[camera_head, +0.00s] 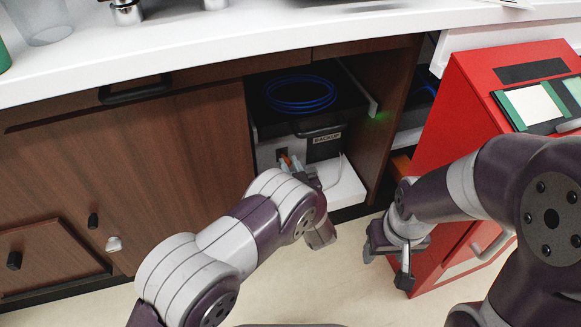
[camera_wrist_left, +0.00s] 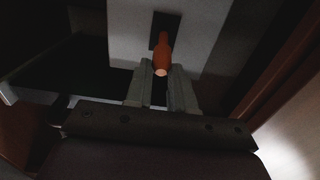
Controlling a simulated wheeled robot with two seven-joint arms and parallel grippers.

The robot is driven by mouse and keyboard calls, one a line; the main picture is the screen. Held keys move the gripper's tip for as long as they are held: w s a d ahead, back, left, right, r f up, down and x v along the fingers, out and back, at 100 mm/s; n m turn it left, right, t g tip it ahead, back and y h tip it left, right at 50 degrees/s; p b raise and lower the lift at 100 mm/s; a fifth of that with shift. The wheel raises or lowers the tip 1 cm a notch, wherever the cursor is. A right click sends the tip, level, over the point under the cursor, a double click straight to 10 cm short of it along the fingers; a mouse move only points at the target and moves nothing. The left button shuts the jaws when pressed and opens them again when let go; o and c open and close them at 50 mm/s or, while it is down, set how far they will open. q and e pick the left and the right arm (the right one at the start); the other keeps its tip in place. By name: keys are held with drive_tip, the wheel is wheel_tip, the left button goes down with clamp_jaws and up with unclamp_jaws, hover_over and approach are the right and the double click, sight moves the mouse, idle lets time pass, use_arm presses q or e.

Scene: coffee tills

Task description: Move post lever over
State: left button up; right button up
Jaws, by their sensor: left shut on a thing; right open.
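The post lever (camera_head: 283,161), small and orange, stands out from a dark slot on the pale front of a unit inside the open cabinet bay. In the left wrist view the lever (camera_wrist_left: 163,54) runs down from the black slot between my fingertips. My left gripper (camera_head: 290,164) is shut on the lever; its fingers (camera_wrist_left: 162,75) lie on either side of it. My arm hides part of the unit's lower front. My right gripper (camera_head: 387,264) is open and empty, low in front of the red cabinet, well away from the lever.
A box labelled BACKUP (camera_head: 325,140) sits beside the lever, with a coiled blue cable (camera_head: 301,93) above. The bay's wooden wall (camera_head: 390,105) and the white counter (camera_head: 230,40) bound the space. A red cabinet (camera_head: 450,125) stands at right. Pale floor (camera_head: 345,285) shows between my arms.

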use_arm(q)
drive_tip(key=shift+w+r, duration=0.1)
drive_tip(key=shift+r, duration=0.25)
drive_tip(key=shift+w+a+r+p, duration=0.1)
drive_tip(key=shift+w+r+p, duration=0.2)
drive_tip(key=shift+r+p, duration=0.2)
drive_tip(key=o, duration=0.9)
